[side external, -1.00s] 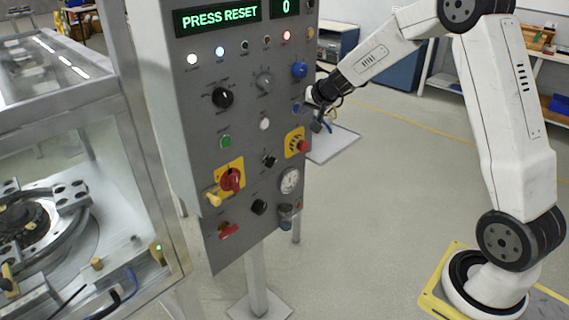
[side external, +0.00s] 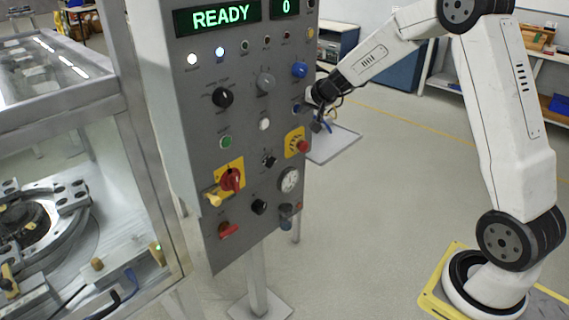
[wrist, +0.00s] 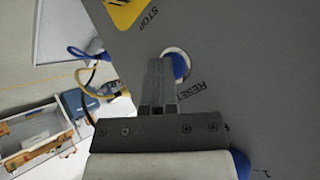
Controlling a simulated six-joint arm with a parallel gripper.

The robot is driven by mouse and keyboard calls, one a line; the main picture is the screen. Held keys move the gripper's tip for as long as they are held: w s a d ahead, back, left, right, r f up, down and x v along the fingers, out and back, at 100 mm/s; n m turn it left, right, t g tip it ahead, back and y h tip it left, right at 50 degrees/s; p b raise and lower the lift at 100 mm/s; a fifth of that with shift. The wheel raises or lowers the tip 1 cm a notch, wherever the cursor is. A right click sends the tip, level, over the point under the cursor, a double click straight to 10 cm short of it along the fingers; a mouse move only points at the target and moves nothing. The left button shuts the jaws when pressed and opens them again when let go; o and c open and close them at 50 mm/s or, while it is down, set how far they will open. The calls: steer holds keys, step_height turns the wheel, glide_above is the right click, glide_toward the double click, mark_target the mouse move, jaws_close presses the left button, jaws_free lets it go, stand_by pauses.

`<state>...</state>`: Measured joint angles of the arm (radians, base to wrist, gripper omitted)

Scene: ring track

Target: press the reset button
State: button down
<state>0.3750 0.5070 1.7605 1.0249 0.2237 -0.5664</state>
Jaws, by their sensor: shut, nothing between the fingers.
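The reset button is blue in a pale ring. The panel's display (side external: 219,17) reads READY and the counter (side external: 287,7) reads 0.
A larger blue knob (side external: 299,70) sits above the reset button. A red stop button (side external: 303,146) on a yellow plate sits below it. Other knobs and buttons cover the panel. A machine enclosure (side external: 125,130) stands at left.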

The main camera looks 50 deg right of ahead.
steer(key=shift+s, duration=0.7)
steer(key=shift+s, duration=0.1)
steer(key=shift+s, duration=2.4)
steer(key=shift+a, duration=0.1)
steer(key=s+a+f+n+g, duration=0.3)
steer(key=s+a+n, duration=0.1)
steer(key=s+a, duration=0.5)
steer(key=s+a+f+n+g+y, duration=0.1)
steer(key=s+a+f+n+g, duration=0.2)
steer(key=s+a, duration=0.6)
steer(key=s+n, duration=0.1)
steer(key=s, duration=0.1)
steer(key=shift+s+f+n, duration=0.25)
steer(key=shift+s+n, duration=0.05)
steer(key=shift+s, duration=0.05)
